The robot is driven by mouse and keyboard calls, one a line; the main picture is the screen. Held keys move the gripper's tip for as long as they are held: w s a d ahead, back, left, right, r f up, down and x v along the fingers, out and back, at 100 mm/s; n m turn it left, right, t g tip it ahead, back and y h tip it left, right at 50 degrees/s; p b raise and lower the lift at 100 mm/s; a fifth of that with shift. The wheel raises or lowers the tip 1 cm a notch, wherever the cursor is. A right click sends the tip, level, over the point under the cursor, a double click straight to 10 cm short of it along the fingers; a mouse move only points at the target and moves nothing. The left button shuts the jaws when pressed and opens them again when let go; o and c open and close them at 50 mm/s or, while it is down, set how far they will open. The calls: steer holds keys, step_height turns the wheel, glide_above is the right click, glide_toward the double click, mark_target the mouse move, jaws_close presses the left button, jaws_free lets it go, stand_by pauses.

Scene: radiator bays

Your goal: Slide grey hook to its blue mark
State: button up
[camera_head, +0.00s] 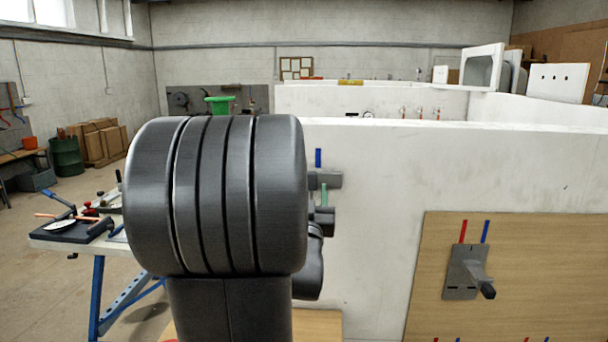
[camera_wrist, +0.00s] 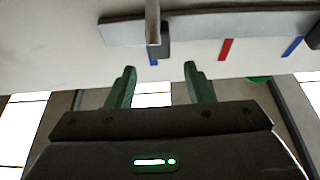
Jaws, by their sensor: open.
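A grey rail (camera_wrist: 200,28) runs across the top of the wrist view. A grey hook with a pale post (camera_wrist: 152,22) and a darker block sits near its left end. A blue mark (camera_wrist: 153,62) lies right by the block; a red mark (camera_wrist: 226,50) and another blue mark (camera_wrist: 293,47) lie farther right. My gripper (camera_wrist: 160,68) is open, its green fingers apart and empty, pointing toward the hook's block. In the head view, my black arm hides most of this rail; its end (camera_head: 330,180) and one blue mark (camera_head: 318,157) show.
A wooden panel (camera_head: 540,270) at the right of the head view carries another grey fixture with a dark-tipped lever (camera_head: 465,272) under red and blue marks. A white wall (camera_head: 380,200) stands behind the rail. A workbench with tools (camera_head: 70,238) stands at the left.

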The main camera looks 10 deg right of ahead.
mark_target(311, 177)
steer(key=shift+p+x, duration=0.5)
steer(key=shift+x, duration=1.8)
jaws_close()
